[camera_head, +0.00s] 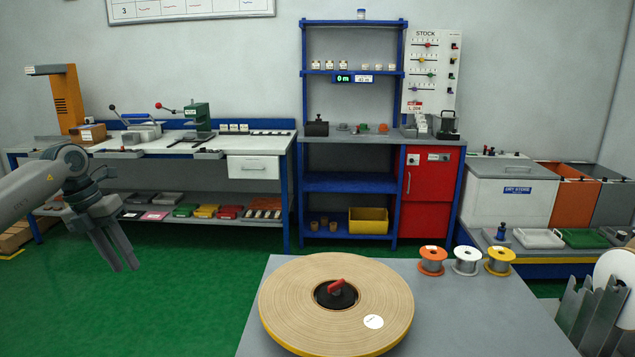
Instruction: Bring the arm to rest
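My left arm comes in from the left edge. My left gripper (124,268) hangs pointing down over the green floor, left of the grey table (470,318) and clear of it. Its two fingers stand apart with nothing between them. A large tan tape roll (290,300) lies flat on the grey table, with a red handle (335,287) at its dark hub and a white round label (373,321). My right gripper is not in view.
Orange (432,261), white (466,262) and yellow (499,262) spools stand at the table's back edge. A workbench (190,147) and blue shelf unit (350,183) line the wall. Grey upright plates (590,315) stand at the lower right. The green floor (180,310) at left is clear.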

